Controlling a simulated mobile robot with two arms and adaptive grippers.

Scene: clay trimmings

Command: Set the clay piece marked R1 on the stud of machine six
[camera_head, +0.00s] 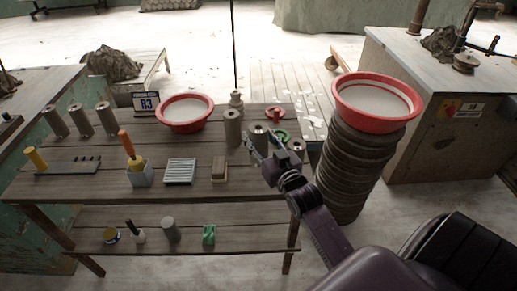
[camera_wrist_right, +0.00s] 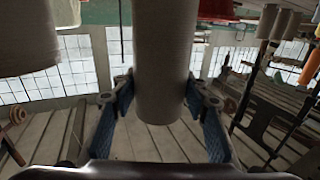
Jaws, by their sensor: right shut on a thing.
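My right gripper (camera_head: 266,146) is over the right end of the slatted wooden table (camera_head: 110,184). In the right wrist view its two blue-padded fingers (camera_wrist_right: 165,98) are shut on the sides of a plain grey-brown clay cylinder (camera_wrist_right: 165,50). In the head view this seems to be the cylinder (camera_head: 258,135) at the fingers; I cannot tell whether it is clear of the table. No R1 mark is readable, and I cannot make out a stud or a machine number. My left gripper is out of view.
A sign R3 (camera_head: 146,101) stands by a red-rimmed basin (camera_head: 185,112). Several cylinders (camera_head: 80,119) stand at the table's left. A stack of dark rings (camera_head: 343,170) under another red basin (camera_head: 377,101) rises right of my gripper. A grey cabinet (camera_head: 410,75) stands behind.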

